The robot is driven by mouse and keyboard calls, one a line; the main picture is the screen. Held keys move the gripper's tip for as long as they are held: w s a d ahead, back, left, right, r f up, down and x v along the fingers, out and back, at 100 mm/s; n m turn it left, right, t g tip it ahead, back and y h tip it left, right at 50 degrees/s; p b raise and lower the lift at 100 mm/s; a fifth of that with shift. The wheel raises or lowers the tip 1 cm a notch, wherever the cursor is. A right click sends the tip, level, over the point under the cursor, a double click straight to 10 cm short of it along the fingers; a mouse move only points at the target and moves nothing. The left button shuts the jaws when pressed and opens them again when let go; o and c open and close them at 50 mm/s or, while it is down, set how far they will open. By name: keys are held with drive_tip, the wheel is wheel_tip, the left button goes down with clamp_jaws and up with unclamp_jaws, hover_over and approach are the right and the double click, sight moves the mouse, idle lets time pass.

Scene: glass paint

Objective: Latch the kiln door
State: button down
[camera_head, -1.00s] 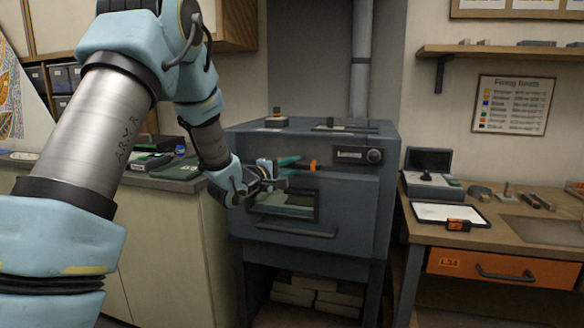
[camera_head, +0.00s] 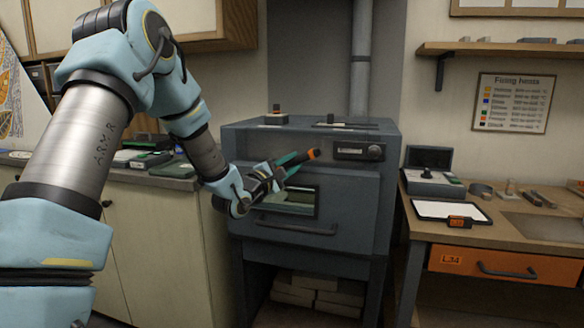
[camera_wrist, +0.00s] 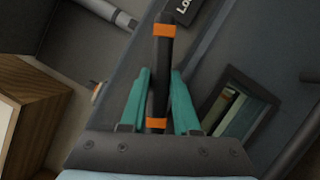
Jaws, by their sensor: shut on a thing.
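The grey kiln (camera_head: 355,220) stands in the middle of the head view, its front door (camera_head: 345,200) flush with the body as far as I can tell. The door has a small window (camera_head: 302,204) and a horizontal bar handle (camera_head: 295,229). The latch lever (camera_head: 313,153) is black with orange bands and slants up to the right above the window. My gripper (camera_head: 297,161) is shut on this lever. In the wrist view, its teal fingers (camera_wrist: 157,92) lie on both sides of the lever (camera_wrist: 161,50). The lever's pivot is hidden.
A control panel with a knob (camera_head: 374,152) is right of the lever. A cabinet (camera_head: 160,250) stands left, and a workbench (camera_head: 400,195) with an orange drawer (camera_head: 500,266) stands right.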

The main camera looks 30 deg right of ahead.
drive_tip(key=n+t+b, duration=0.1)
drive_tip(key=n, duration=0.1)
drive_tip(key=n+t, duration=0.1)
drive_tip(key=n, duration=0.2)
drive_tip(key=n+t+b, duration=0.1)
drive_tip(key=n, duration=0.2)
drive_tip(key=shift+f+t+b, duration=0.25)
drive_tip(key=shift+t+b, duration=0.05)
drive_tip(key=n+t+b, duration=0.1)
drive_tip(key=n, duration=0.2)
drive_tip(key=n+t+y+b, duration=0.1)
drive_tip(key=n, duration=0.2)
drive_tip(key=shift+s+d+t, duration=0.1)
drive_tip(key=shift+t, duration=0.2)
drive_tip(key=shift+r+n+t+y+b, duration=0.1)
drive_tip(key=shift+n+t+y+b, duration=0.45)
drive_tip(key=shift+n, duration=1.05)
drive_tip(key=shift+n+t, duration=0.25)
drive_tip(key=shift+n, duration=0.05)
drive_tip(key=c, duration=0.6)
unclamp_jaws()
drive_tip(key=shift+d, duration=0.1)
drive_tip(key=shift+c, duration=0.2)
drive_tip(key=shift+s, duration=0.1)
drive_tip(key=b+v, duration=0.2)
drive_tip(key=v, duration=0.8)
drive_tip(key=shift+s+a+b, duration=0.3)
drive_tip(key=shift+b, duration=0.1)
